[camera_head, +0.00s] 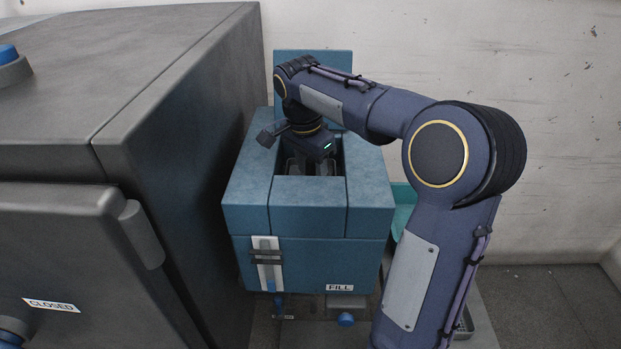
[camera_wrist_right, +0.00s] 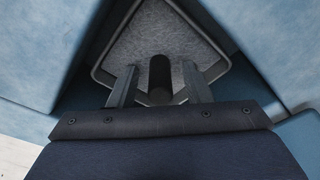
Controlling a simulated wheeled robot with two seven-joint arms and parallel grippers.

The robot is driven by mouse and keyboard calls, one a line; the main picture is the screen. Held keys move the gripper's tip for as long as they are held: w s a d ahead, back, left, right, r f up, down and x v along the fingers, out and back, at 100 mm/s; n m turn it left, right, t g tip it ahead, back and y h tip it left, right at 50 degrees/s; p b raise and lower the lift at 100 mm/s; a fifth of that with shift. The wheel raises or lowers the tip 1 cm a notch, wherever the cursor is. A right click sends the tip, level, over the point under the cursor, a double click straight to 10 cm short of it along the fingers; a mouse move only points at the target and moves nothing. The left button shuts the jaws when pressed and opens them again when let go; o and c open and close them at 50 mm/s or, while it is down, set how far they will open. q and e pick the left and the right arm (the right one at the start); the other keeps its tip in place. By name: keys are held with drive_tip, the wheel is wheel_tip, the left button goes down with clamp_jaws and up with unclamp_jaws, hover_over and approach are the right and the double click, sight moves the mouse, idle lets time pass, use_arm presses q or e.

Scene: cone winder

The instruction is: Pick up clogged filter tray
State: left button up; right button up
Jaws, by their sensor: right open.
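The filter tray (camera_wrist_right: 197,52) shows in the right wrist view as a grey, fuzzy panel with a pale rim and a dark round handle (camera_wrist_right: 160,75) standing up near its middle. It lies inside the opening of the blue box (camera_head: 308,222). My right gripper (camera_wrist_right: 160,88) is open, with one finger on each side of the handle; I cannot tell whether they touch it. In the head view my right gripper (camera_head: 312,163) reaches down into the box opening, and my wrist hides most of the tray. My left gripper is not in view.
A large grey machine (camera_head: 180,110) with a door marked CLOSED (camera_head: 50,305) stands close on the left. The blue box has a raised lid (camera_head: 300,62) behind, a gauge (camera_head: 267,263) and a FILL label (camera_head: 340,287) in front. A teal container (camera_head: 402,207) sits right of it.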

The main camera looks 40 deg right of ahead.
clamp_jaws()
idle(0.3)
